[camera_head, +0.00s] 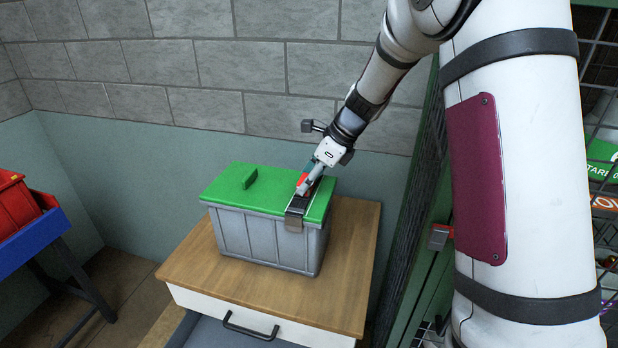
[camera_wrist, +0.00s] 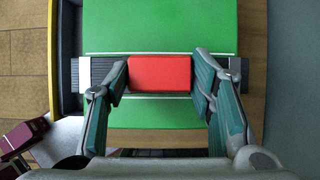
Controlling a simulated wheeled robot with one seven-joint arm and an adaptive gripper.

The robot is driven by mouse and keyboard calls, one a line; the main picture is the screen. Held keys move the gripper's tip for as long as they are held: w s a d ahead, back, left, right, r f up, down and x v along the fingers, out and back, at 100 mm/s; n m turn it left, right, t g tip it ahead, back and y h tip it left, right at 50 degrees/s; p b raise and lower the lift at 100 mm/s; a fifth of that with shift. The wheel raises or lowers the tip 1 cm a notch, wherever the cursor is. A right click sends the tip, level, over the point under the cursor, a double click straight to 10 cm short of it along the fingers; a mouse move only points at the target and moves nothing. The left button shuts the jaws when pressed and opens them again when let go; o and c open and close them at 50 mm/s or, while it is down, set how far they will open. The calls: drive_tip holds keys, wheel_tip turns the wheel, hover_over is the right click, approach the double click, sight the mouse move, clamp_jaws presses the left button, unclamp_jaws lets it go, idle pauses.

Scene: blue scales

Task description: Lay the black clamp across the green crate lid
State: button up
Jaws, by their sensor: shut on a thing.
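The black clamp (camera_head: 297,208) is a dark strip with a red block (camera_wrist: 160,73) at its middle. It lies across the right part of the green crate lid (camera_head: 228,188), and its metal end hangs over the lid's front edge. In the wrist view the clamp spans the lid (camera_wrist: 160,25) from side to side; I cannot tell whether it touches the lid all along. My gripper (camera_head: 304,183) is above the lid, its fingers shut on the red block from both sides. The lid sits on the grey crate (camera_head: 262,240), with a raised green handle left of the clamp.
The crate stands on a wooden-topped cabinet (camera_head: 345,270) with a white drawer. A blue stand with a red bin (camera_head: 15,210) is at the left. A green-framed wire cage (camera_head: 425,250) is to the right. A grey block wall is behind.

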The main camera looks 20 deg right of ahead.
drive_tip(key=o, duration=1.4)
drive_tip(key=shift+c, duration=0.2)
drive_tip(key=shift+r+p, duration=1.25)
drive_tip(key=shift+r, duration=2.8)
